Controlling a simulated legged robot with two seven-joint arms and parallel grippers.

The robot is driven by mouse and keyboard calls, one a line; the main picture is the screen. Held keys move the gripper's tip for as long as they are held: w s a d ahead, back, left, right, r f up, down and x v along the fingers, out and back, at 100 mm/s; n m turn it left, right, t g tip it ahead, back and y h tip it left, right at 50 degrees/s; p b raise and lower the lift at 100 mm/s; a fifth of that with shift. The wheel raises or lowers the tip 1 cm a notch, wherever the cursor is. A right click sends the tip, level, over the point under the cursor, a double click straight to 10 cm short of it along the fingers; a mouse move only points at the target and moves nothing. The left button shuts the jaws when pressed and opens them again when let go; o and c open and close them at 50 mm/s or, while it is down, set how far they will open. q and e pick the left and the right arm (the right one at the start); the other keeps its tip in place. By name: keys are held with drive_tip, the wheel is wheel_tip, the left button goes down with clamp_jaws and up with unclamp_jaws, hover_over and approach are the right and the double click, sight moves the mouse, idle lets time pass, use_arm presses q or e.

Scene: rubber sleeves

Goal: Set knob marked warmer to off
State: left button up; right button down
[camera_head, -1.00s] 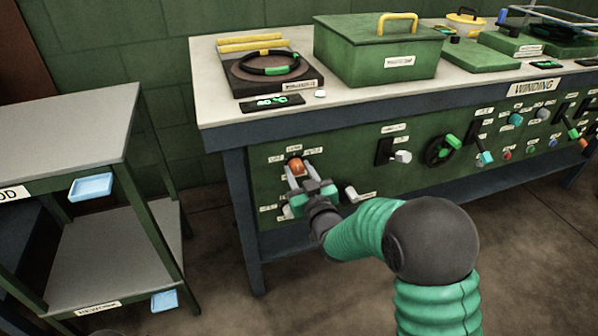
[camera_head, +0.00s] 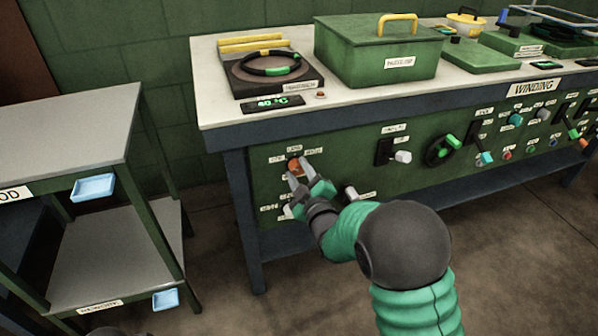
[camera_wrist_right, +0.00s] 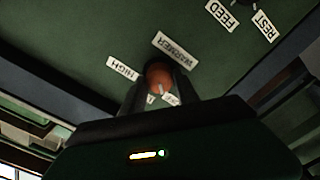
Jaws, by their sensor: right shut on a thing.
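The warmer knob (camera_head: 294,168) is a small orange-red knob on the green front panel, at its left end under the bench top. In the right wrist view the knob (camera_wrist_right: 158,75) sits between the fingers, with a WARMER label (camera_wrist_right: 175,48) beside it and a HIGH label (camera_wrist_right: 123,68) to the left. Other labels by the knob are partly hidden by the fingers. My right gripper (camera_head: 299,177) is shut on the knob, and its wrist is tilted.
A hot plate (camera_head: 268,72) with a lit green temperature display (camera_head: 272,103) and a small reddish lamp (camera_head: 320,95) is on the bench. A shelf cart (camera_head: 65,125) stands left, with clear floor between.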

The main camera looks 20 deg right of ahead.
drive_tip(key=shift+a+f+n, duration=0.15)
drive_tip(key=shift+f+n, duration=0.05)
drive_tip(key=shift+n, duration=0.2)
drive_tip(key=c, duration=0.9)
unclamp_jaws()
drive_tip(key=shift+r, duration=0.1)
drive_tip(key=shift+c, duration=0.2)
drive_tip(key=shift+s, duration=0.35)
drive_tip(key=s+p, duration=1.4)
drive_tip(key=s, duration=0.2)
drive_tip(key=shift+d, duration=0.3)
